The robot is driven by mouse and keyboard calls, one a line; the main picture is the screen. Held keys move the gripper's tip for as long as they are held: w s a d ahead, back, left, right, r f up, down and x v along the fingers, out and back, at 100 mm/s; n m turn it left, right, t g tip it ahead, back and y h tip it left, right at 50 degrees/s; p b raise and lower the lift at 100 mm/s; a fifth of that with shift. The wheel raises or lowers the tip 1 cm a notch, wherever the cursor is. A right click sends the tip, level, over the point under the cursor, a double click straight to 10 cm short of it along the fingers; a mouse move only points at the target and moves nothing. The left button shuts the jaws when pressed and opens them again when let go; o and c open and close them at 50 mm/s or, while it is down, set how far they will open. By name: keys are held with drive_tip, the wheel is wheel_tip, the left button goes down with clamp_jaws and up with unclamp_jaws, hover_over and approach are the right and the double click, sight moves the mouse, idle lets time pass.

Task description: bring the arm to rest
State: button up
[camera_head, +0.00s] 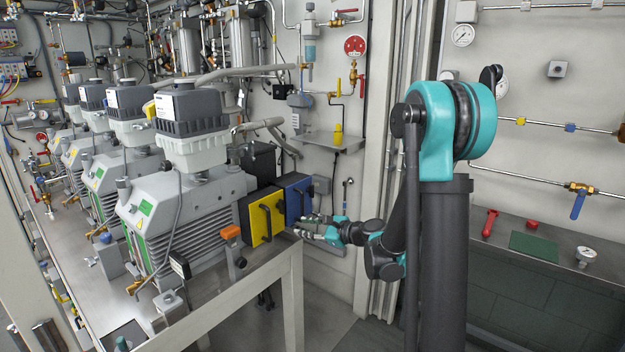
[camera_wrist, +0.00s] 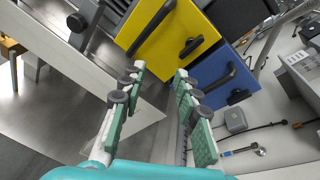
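My gripper (camera_head: 308,228) is at the end of my teal and dark grey arm, at the right edge of the blue-fronted box (camera_head: 297,192). In the wrist view my gripper (camera_wrist: 160,74) has its two green-padded fingers spread apart with nothing between them. The yellow-fronted box (camera_head: 256,226) stands beside the blue one, and both have dark handles. In the wrist view the yellow front (camera_wrist: 165,48) and the blue front (camera_wrist: 213,66) lie beyond the fingertips. The fingers appear clear of both handles, but the exact gap cannot be told.
Several grey vacuum pumps (camera_head: 160,205) stand on the bench at left, whose front leg (camera_head: 292,305) is near my arm. A wall shelf (camera_head: 328,141) is behind. Another bench (camera_head: 480,243) with a green mat (camera_head: 534,246) lies right. Floor shows between the benches.

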drive_tip(key=s+d+f+n+g+h, duration=0.1)
drive_tip(key=s+d+f+n+h, duration=0.2)
drive_tip(key=s+d+n, duration=0.3)
drive_tip(key=s+d+f+n+g+h, duration=0.2)
drive_tip(key=s+d+f+n+h, duration=0.2)
drive_tip(key=s+d+n, duration=0.3)
drive_tip(key=s+d+f+n+g+h, duration=0.1)
drive_tip(key=s+d+f+n+h, duration=0.3)
drive_tip(key=s+d, duration=0.5)
drive_tip(key=s+n+h, duration=0.1)
drive_tip(key=s+n, duration=0.1)
drive_tip(key=s, duration=0.4)
drive_tip(key=shift+g, duration=0.4)
drive_tip(key=shift+w+a, duration=0.1)
